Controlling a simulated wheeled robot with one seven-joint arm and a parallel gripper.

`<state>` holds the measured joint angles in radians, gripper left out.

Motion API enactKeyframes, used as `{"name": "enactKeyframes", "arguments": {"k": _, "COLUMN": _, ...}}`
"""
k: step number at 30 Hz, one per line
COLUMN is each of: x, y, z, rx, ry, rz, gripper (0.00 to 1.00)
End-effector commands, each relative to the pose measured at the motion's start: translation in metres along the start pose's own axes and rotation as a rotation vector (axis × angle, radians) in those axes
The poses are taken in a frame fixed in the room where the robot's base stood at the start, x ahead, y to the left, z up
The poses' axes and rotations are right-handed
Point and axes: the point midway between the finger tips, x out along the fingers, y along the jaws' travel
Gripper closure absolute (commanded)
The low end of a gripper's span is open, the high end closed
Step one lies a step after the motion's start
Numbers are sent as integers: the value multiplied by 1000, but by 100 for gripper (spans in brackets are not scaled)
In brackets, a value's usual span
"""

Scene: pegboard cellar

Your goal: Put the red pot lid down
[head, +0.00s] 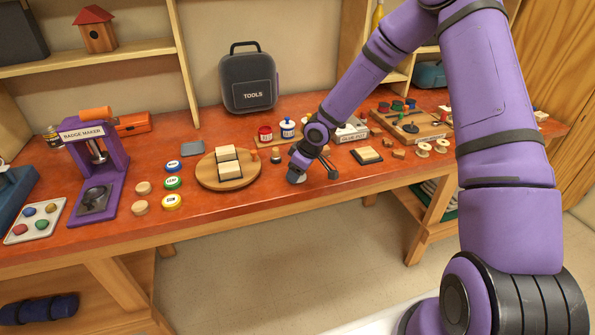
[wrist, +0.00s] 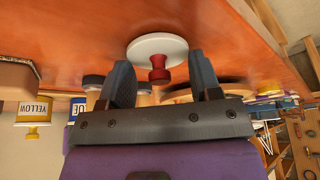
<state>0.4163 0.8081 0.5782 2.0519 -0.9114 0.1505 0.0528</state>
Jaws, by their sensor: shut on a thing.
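The red pot lid, a pale disc (wrist: 145,44) with a red knob (wrist: 158,74), shows in the wrist view. My gripper (wrist: 160,68) is shut on it, one finger at each side of the disc. In the head view my gripper (head: 311,172) is low at the front edge of the bench, and only a small pale bit shows at its fingertips. I cannot tell whether the lid touches the bench top.
The orange bench (head: 225,222) is crowded. Left of my gripper is a round wooden board (head: 208,181) with pale blocks; farther left are badge tins (head: 172,201) and the badge maker (head: 95,165). The front strip is mostly bare.

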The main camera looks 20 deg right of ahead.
Motion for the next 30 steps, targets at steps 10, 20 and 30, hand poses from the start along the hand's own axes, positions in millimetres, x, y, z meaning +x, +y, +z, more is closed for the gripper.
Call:
{"name": "enactKeyframes", "arguments": {"k": 10, "x": 3, "y": 0, "z": 2, "rx": 1, "ry": 0, "rz": 0, "gripper": 64}}
{"name": "enactKeyframes", "arguments": {"k": 20, "x": 3, "y": 0, "z": 2, "rx": 1, "ry": 0, "rz": 0, "gripper": 17}}
{"name": "enactKeyframes", "arguments": {"k": 30, "x": -18, "y": 1, "z": 1, "rx": 6, "ry": 1, "rz": 2, "gripper": 17}}
